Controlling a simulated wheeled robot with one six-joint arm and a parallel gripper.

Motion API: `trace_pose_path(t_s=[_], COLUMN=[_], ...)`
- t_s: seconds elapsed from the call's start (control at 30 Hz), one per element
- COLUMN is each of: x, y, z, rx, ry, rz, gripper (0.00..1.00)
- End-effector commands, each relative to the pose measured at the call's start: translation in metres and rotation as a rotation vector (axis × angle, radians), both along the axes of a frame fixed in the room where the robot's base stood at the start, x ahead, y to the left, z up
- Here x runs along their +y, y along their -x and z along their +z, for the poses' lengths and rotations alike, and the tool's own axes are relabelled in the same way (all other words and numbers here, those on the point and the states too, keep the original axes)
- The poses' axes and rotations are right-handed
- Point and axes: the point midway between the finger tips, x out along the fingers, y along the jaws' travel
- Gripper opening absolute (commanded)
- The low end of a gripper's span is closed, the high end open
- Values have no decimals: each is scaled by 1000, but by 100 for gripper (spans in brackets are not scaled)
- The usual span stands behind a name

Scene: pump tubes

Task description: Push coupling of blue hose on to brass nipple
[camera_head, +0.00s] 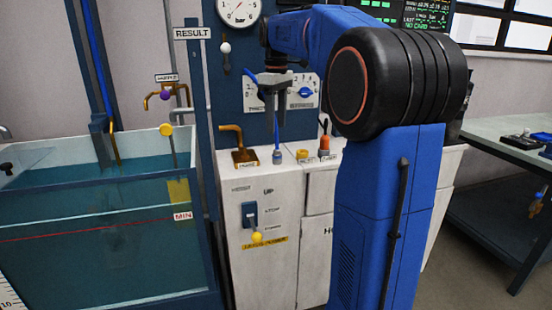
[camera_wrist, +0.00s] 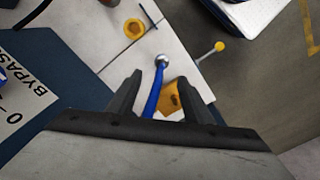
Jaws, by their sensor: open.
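My gripper (camera_head: 275,110) points down above the white cabinet, with its fingers apart. In the wrist view, the blue hose (camera_wrist: 154,94) lies between the open fingers (camera_wrist: 160,78). In the head view the blue hose (camera_head: 277,133) hangs below the fingers. The coupling at its end (camera_head: 278,157) is just above or at the cabinet top; contact is unclear. It shows as a silver, round tip in the wrist view (camera_wrist: 162,61). A bent brass pipe (camera_head: 238,148) stands left of the coupling, and a yellow ring fitting (camera_head: 302,155) lies to its right. I cannot tell which is the nipple.
A water tank (camera_head: 90,235) stands at the left. The cabinet (camera_head: 265,205) has a yellow-knobbed lever (camera_head: 257,238) on its front. An orange-topped fitting (camera_head: 324,146) stands at the right of the cabinet top. The blue panel (camera_head: 255,60) rises close behind. A bench (camera_head: 500,150) is at the right.

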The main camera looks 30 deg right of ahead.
Motion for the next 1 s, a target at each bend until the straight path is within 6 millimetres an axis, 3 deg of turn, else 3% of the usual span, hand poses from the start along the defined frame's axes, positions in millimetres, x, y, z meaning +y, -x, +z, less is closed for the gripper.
trace_pose_path(t_s=[0.3, 0.57, 0.8, 1.0], x=[0, 1, 3, 2], y=[1, 2, 4, 3], z=[-49, -64, -96, -108], rx=[1, 1, 1, 0], ry=[0, 0, 0, 0], rz=[0, 0, 0, 0], gripper=[46, 46, 46, 46])
